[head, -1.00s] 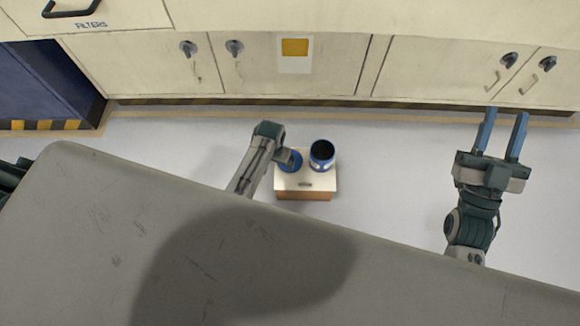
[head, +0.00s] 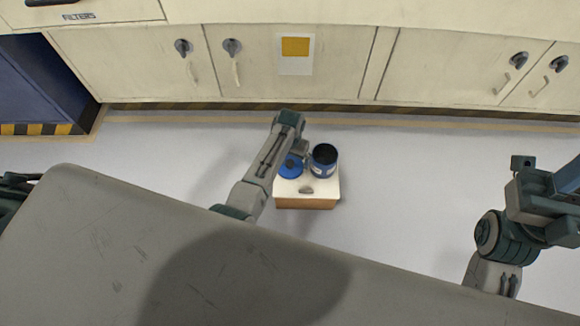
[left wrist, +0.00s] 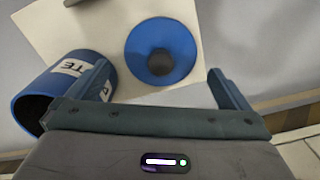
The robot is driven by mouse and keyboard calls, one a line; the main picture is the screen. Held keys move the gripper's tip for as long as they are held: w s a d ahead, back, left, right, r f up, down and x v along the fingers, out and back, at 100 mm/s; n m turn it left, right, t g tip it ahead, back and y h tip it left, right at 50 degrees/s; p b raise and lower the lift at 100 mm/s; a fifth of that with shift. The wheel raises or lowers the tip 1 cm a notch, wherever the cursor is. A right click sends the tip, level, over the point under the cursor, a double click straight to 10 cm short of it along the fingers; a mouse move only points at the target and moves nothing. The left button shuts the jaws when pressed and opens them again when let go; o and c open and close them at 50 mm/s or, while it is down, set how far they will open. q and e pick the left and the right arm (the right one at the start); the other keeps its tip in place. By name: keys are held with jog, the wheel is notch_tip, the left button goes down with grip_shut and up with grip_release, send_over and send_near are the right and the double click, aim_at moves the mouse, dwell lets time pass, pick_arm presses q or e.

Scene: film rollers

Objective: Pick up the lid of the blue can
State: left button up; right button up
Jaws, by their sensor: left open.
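The lid (head: 288,170), a blue disc with a dark round knob, lies on the white top of a small box (head: 327,188). It also shows in the left wrist view (left wrist: 136,50), knob towards the camera. The blue can (head: 323,163) stands open just right of it; in the left wrist view the can (left wrist: 50,95) is at the left with a white label. My left gripper (left wrist: 158,68) is open above the lid, its fingers on either side of the knob in that view, holding nothing. My right gripper (head: 566,180) is at the right edge, partly cut off.
Cream cabinets (head: 290,65) with knobs and a striped base line the back. A grey surface (head: 120,250) fills the lower left. Pale floor (head: 420,170) is clear around the box.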

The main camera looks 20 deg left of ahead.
aim_at(290, 163)
pick_arm(q)
notch_tip(290, 163, down, 4)
jog(key=shift+f+b, duration=0.1)
jog(key=shift+b, duration=0.9)
jog(key=shift+c, duration=0.2)
jog(key=c, duration=0.7)
jog(key=shift+r, duration=0.2)
